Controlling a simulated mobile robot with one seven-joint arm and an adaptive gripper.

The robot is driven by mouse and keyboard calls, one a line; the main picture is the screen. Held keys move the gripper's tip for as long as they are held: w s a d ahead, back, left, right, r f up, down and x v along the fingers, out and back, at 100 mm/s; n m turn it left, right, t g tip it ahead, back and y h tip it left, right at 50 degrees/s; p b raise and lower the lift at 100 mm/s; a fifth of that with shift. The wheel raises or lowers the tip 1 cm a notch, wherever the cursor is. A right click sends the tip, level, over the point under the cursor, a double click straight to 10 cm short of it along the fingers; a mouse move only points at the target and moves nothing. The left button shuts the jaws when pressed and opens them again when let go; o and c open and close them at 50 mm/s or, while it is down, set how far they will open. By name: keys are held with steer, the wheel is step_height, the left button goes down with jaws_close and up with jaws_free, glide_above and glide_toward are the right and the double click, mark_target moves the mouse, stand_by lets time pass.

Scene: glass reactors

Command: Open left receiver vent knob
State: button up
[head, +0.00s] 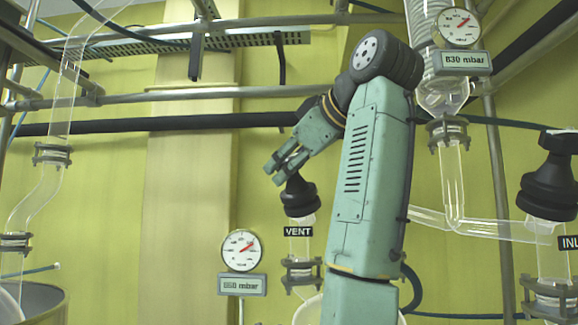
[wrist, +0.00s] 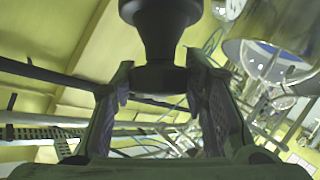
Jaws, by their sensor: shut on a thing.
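The black vent knob (head: 300,197) sits on a glass tube just above a VENT label (head: 297,232), left of my arm. My gripper (head: 287,172) comes down on it from the upper right and is shut on its narrow upper part. In the wrist view, the dark knob (wrist: 158,40) fills the top middle. Its narrow end lies between the two fingers of my gripper (wrist: 158,82). The exact finger contact is hard to make out in the dark wrist view.
A round gauge (head: 241,250) with a display stands left of the vent. Another gauge (head: 460,27) reading 830 mbar is at upper right. A second black knob (head: 549,185) is at the right edge. Glass tubing (head: 40,195) stands at left; metal rails (head: 230,93) cross behind.

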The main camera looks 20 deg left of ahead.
steer(key=n+g+p, duration=0.3)
steer(key=shift+w+d+r+p, duration=0.15)
steer(key=shift+p, duration=0.15)
steer(key=shift+f+n+g+p, duration=0.2)
steer(key=shift+n+g+p, duration=0.5)
steer(key=shift+g+p, duration=0.2)
steer(key=shift+f, duration=0.15)
steer(key=o, duration=1)
steer(key=shift+d, duration=0.1)
steer(key=shift+o, duration=0.9)
steer(key=shift+a, duration=0.2)
